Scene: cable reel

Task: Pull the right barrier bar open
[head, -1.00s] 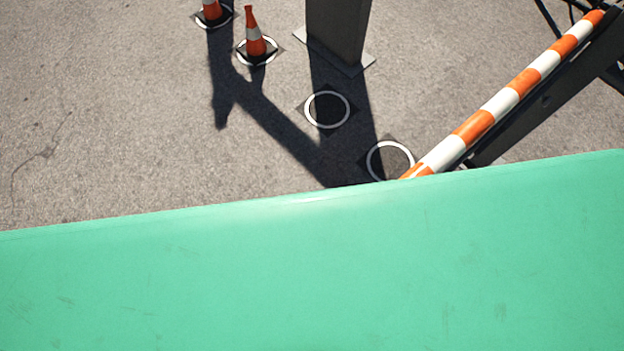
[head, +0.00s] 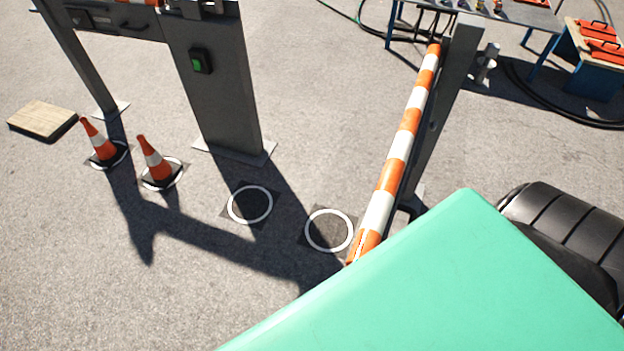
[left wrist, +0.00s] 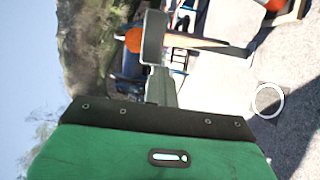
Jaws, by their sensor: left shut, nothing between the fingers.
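The orange-and-white striped barrier bar (head: 401,146) runs diagonally in the right half of the head view, beside a dark grey post (head: 447,105). Its lower end is hidden behind a green surface of my own body. In the left wrist view, an orange and white striped piece (left wrist: 198,41), seemingly the same bar, shows beyond my left gripper (left wrist: 154,38). The gripper is shut and empty. I cannot tell how far it is from the bar. Neither gripper shows in the head view.
Two orange cones (head: 98,141) (head: 154,160) stand on ringed spots at left. Two empty white rings (head: 250,205) (head: 329,230) lie beside the bar. A grey pillar (head: 214,90) has a green button (head: 201,61). A workbench (head: 480,14) and red boxes (head: 600,40) stand behind.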

